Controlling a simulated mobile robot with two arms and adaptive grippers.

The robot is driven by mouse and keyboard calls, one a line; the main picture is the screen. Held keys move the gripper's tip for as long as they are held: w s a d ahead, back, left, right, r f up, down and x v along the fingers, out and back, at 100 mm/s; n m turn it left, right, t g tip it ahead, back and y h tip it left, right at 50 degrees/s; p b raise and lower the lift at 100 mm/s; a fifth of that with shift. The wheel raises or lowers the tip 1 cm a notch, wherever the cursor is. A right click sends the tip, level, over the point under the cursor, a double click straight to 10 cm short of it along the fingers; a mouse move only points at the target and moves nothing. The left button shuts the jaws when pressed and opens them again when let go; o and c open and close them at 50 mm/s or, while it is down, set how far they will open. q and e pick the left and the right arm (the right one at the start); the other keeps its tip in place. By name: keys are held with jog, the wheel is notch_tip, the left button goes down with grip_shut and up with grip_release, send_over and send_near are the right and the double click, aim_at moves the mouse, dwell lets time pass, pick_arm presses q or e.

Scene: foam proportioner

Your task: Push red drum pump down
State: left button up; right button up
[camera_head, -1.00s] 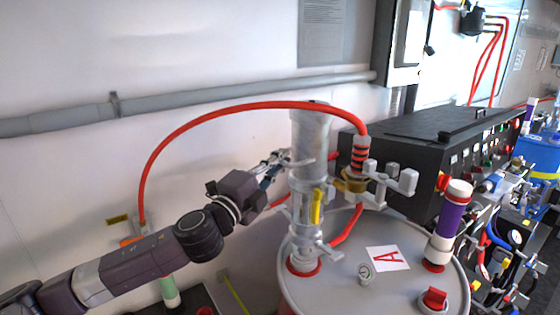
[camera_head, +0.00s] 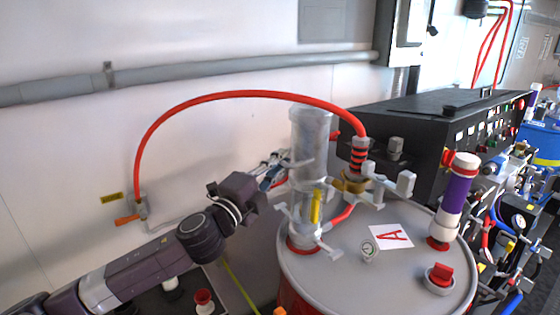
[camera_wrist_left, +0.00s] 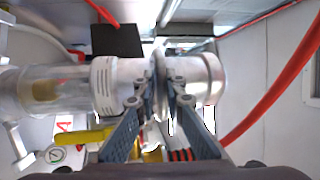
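The pump (camera_head: 310,140) is a pale grey upright cylinder with side arms and a yellow handle (camera_head: 316,206). It stands in a red ring on the grey lid of a red drum (camera_head: 335,285). My left gripper (camera_head: 283,168) reaches in from the left at the pump's upper part. In the left wrist view, the pump (camera_wrist_left: 210,78) lies sideways across the picture. The fingers (camera_wrist_left: 163,85) are nearly together, one on each side of a thin flange, and seem closed on it. Exact contact is hard to see. My right gripper is out of view.
A red hose (camera_head: 235,95) arches from the wall to a fitting beside the pump. The lid holds a purple-and-white cylinder (camera_head: 452,200), a gauge (camera_head: 368,249), a red cap (camera_head: 440,274) and a card marked A (camera_head: 391,237). A black control box (camera_head: 440,125) stands behind.

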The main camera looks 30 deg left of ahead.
pick_arm(q)
jog(key=o, duration=0.4)
jog(key=shift+f, duration=0.4)
jog(key=shift+o, duration=0.2)
jog(key=shift+r, duration=0.1)
jog(key=s+f, duration=0.2)
jog(key=s, duration=0.9)
jog(key=shift+s, duration=0.4)
